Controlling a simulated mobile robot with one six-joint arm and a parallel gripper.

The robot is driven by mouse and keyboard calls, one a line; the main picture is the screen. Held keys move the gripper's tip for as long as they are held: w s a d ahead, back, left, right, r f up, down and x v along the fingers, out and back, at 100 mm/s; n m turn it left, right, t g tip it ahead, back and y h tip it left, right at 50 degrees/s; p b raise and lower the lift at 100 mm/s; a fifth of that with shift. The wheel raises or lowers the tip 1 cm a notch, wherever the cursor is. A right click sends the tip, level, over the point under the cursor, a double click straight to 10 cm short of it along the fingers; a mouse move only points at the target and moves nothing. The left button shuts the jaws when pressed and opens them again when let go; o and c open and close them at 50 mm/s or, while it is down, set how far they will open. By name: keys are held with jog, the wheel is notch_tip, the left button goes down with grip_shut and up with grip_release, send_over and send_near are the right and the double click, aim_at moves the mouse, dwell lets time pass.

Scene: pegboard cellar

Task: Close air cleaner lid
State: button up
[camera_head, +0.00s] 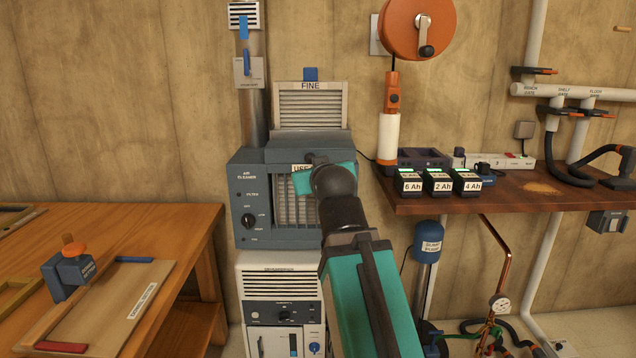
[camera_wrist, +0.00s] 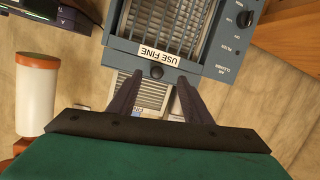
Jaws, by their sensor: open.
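The air cleaner (camera_head: 264,215) is a blue-grey box with a dial on its left and a slatted front grille; the wrist view shows it upside down, with its frame (camera_wrist: 215,55) and a "USE FINE" label (camera_wrist: 159,55). A small black knob (camera_wrist: 157,72) sits by the label, in line with the gap between my fingertips. My gripper (camera_wrist: 158,82) is open and empty, close to the label's edge; I cannot tell whether it touches. In the head view my arm hides the fingers and the cleaner's right part. I cannot clearly tell the lid's position.
A slatted filter marked "FINE" (camera_head: 310,108) with a blue tab stands above the cleaner. A metal pipe (camera_head: 251,95) rises behind. A workbench (camera_head: 195,240) is at left; a shelf (camera_head: 480,206) with batteries and an orange reel (camera_head: 416,28) are at right.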

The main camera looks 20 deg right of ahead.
jog(key=b+v, duration=0.3)
jog(key=shift+s, duration=0.1)
jog(key=shift+r, duration=0.1)
dwell(0.8)
